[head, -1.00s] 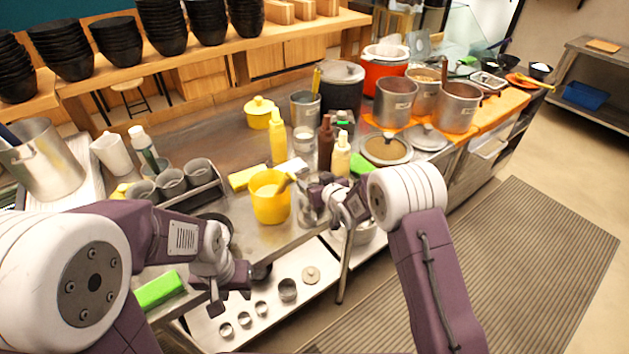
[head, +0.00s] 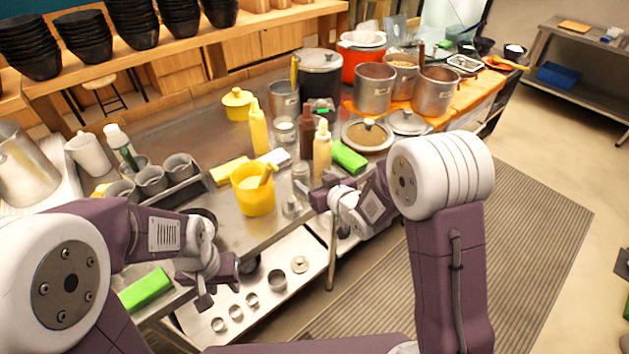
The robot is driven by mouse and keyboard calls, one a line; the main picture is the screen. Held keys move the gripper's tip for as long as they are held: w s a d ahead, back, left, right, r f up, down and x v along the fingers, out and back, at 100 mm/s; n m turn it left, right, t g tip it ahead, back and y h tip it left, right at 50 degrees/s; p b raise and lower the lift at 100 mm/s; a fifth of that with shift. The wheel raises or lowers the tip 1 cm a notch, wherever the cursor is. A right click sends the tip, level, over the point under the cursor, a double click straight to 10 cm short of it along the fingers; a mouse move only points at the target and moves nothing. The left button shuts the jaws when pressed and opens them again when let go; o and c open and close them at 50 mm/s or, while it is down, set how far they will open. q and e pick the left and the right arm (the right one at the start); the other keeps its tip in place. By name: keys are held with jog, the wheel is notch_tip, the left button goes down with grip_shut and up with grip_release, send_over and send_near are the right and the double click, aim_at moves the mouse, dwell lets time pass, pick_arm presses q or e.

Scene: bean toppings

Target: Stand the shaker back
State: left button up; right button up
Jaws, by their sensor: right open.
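A small metal-and-clear shaker (head: 291,207) appears to stand upright on the steel counter near its front edge, just right of the yellow tub (head: 252,200). A clear container (head: 301,175) is close behind it. My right gripper (head: 311,194) is open, just right of the shaker, with a small gap between them; nothing shows between its fingers. My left gripper (head: 222,294) hangs empty in front of the counter, above the lower shelf, and its fingers look apart.
A cream bottle (head: 322,150), a brown bottle (head: 307,130) and a yellow bottle (head: 258,128) stand behind the shaker. A green block (head: 348,157) lies to their right. Grey cups (head: 151,180) sit in a rack at left. Metal rings (head: 277,280) lie on the lower shelf.

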jog(key=shift+d, duration=0.1)
jog(key=s+d+f+m+g+h, duration=0.2)
jog(key=s+d+f+g+h, duration=0.15)
jog(key=s+d, duration=0.3)
jog(key=s+d+f+m+g+h, duration=0.2)
jog(key=s+d+g, duration=0.25)
jog(key=s, duration=0.35)
jog(key=s+d+m+g, duration=0.1)
jog(key=s+d+g, duration=0.1)
jog(key=s, duration=0.8)
jog(key=shift+s+f+g, duration=0.2)
jog(key=shift+s+g, duration=0.1)
jog(key=shift+g, duration=0.2)
jog(key=shift+r+p, duration=1.6)
jog(key=shift+p, duration=0.1)
